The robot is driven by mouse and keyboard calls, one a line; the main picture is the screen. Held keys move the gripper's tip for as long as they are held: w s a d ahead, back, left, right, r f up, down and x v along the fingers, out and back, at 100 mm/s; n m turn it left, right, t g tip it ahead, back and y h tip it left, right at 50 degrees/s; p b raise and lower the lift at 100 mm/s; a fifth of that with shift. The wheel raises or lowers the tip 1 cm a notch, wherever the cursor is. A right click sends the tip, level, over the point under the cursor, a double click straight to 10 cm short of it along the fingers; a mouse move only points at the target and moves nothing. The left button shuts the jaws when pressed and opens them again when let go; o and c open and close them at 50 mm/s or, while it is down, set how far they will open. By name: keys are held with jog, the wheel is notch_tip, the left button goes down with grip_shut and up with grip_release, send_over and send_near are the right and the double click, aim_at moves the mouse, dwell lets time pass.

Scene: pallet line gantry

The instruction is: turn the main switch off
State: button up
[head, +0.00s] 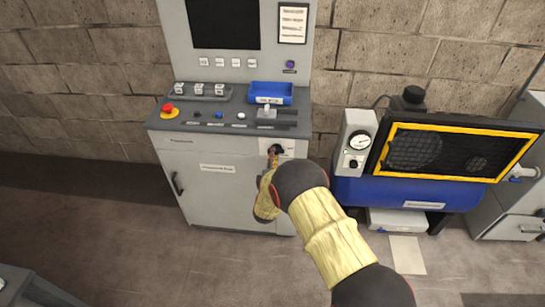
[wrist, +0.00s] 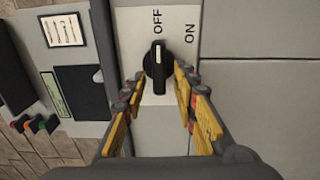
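The main switch is a black rotary knob (wrist: 158,66) on a white plate (wrist: 185,15) marked OFF and ON. In the wrist view its white pointer line points up at OFF, not at ON on the right. My gripper (wrist: 159,82) is open, with one finger on each side of the knob's lower part. Narrow gaps seem to show at both sides; I cannot tell whether either finger touches. In the head view the white switch plate (head: 289,147) sits at the cabinet's upper right, and my arm partly covers the area below it.
The grey control cabinet (head: 222,190) has a red emergency button (head: 169,111), a blue tray (head: 270,93) and a lever (head: 266,112) on its ledge. A blue compressor (head: 405,192) with a yellow-framed guard stands to the right.

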jog(key=shift+s, duration=0.1)
jog(key=s, duration=1.1)
jog(key=shift+s+a, duration=0.2)
jog(key=shift+s, duration=0.2)
